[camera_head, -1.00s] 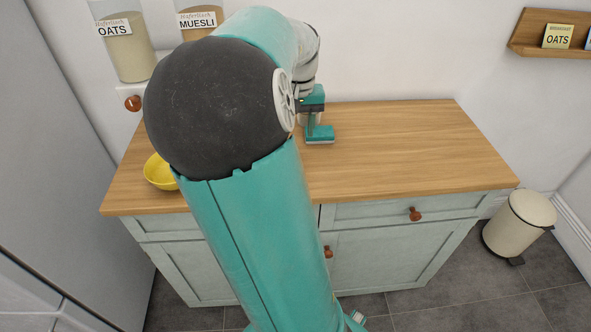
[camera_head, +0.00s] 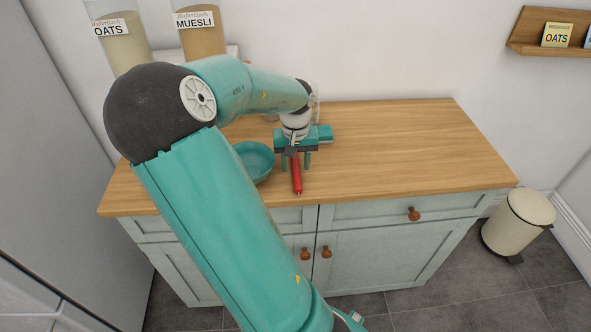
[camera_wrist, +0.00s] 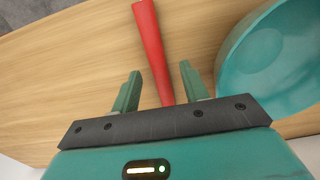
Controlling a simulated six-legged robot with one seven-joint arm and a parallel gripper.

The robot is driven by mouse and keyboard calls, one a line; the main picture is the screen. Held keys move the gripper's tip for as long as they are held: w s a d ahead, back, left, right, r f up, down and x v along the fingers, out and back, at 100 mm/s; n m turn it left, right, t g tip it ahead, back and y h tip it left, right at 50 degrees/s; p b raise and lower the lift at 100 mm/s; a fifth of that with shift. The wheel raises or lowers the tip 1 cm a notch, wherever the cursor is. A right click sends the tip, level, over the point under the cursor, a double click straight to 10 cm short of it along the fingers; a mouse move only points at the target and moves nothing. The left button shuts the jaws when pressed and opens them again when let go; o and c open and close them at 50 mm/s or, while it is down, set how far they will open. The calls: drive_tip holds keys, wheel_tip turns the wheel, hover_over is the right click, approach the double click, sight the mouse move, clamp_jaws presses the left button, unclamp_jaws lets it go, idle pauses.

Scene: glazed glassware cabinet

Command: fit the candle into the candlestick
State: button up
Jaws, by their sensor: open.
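A slim red tapered stick (camera_head: 297,178) lies on the wooden counter towards its front edge. I cannot tell for sure that it is a candle. My gripper (camera_head: 295,164) is over its back end, pointing down, with open jaws. In the wrist view the red stick (camera_wrist: 150,45) runs between the two fingers of my gripper (camera_wrist: 158,85), with a gap on each side. Its near end is hidden by the gripper body. I see no candlestick in either view now.
A teal bowl (camera_head: 254,160) stands close on the left of my gripper; it also shows in the wrist view (camera_wrist: 275,60). Jars of oats (camera_head: 122,42) and muesli (camera_head: 201,38) stand at the back left. The counter's right half (camera_head: 420,150) is clear.

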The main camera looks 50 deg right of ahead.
drive_tip(key=shift+f, duration=0.75)
clamp_jaws()
drive_tip(key=shift+r, duration=0.15)
drive_tip(key=shift+r, duration=0.5)
wheel_tip(320, 180, up, 2)
drive_tip(key=shift+a+r, duration=0.15)
drive_tip(key=shift+r, duration=0.05)
drive_tip(key=s+a+r, duration=0.2)
drive_tip(key=a+r, duration=0.4)
drive_tip(key=shift+s+a+r, duration=0.2)
drive_tip(key=shift+s, duration=0.05)
